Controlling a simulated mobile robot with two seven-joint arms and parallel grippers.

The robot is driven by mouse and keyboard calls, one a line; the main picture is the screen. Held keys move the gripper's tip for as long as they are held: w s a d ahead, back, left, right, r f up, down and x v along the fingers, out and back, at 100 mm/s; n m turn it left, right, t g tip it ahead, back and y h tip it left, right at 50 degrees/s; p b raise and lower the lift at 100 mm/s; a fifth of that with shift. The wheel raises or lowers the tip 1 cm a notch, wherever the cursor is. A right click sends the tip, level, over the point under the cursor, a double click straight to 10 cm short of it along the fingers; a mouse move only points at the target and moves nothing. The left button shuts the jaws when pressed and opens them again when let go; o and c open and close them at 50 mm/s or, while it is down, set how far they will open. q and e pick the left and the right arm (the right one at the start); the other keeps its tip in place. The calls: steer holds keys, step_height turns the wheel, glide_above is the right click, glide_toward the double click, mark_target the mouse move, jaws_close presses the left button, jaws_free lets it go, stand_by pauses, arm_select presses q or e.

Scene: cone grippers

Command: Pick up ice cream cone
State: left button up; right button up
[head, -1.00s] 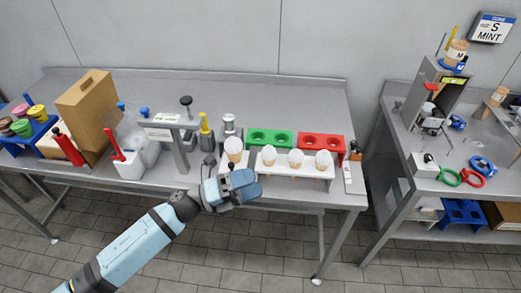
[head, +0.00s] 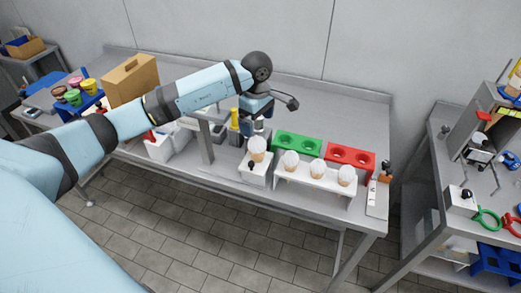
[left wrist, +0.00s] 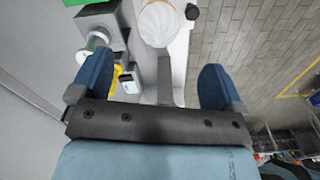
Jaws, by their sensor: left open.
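A cone with a pale top (head: 257,150) stands upright in its own small white holder (head: 255,173) at the front of the bench. Three similar cones, at the left (head: 291,161), middle (head: 318,168) and right (head: 346,175), stand in a long white rack (head: 312,186) beside it. My left gripper (head: 256,118) is open and empty, pointing down just behind the single cone. In the left wrist view, a pale cone top (left wrist: 162,22) lies beyond the blue fingertips, roughly between them and not touched. My right gripper is not in view.
Green (head: 298,145) and red (head: 351,157) holders with round holes stand behind the rack. A grey stand (head: 206,145) and a yellow-topped item (head: 235,118) are left of the gripper. A cardboard box (head: 131,80) stands farther left.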

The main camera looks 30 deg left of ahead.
mark_target(257, 145)
arm_select(q)
step_height(257, 145, down, 5)
steer(key=shift+r+p, duration=0.2)
steer(key=shift+p, duration=0.15)
steer(key=shift+a+f+p, duration=0.1)
steer(key=shift+f+p, duration=0.9)
steer(key=shift+f, duration=1.7)
steer(key=c, duration=0.8)
